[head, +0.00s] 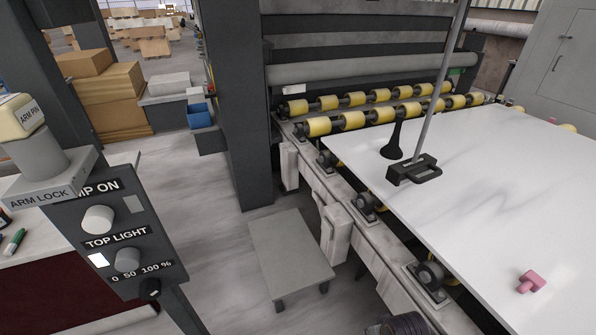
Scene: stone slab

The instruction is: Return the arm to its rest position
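A grey pole-like arm (440,80) comes down from the top of the picture to a black head with a handle (414,169). The head sits at or just above the white stone slab (500,215); contact is unclear. A grey block labelled ARM LOCK (48,180) stands at the left, with a cream and yellow piece labelled ARM PIN (17,117) at its top. Neither of my grippers shows in the head view.
A control panel (115,235) with knobs stands at the left. A black flared piece (393,143) and a pink piece (531,281) are on the slab. Yellow rollers (350,120) line the back. A low grey platform (290,252) stands on the floor.

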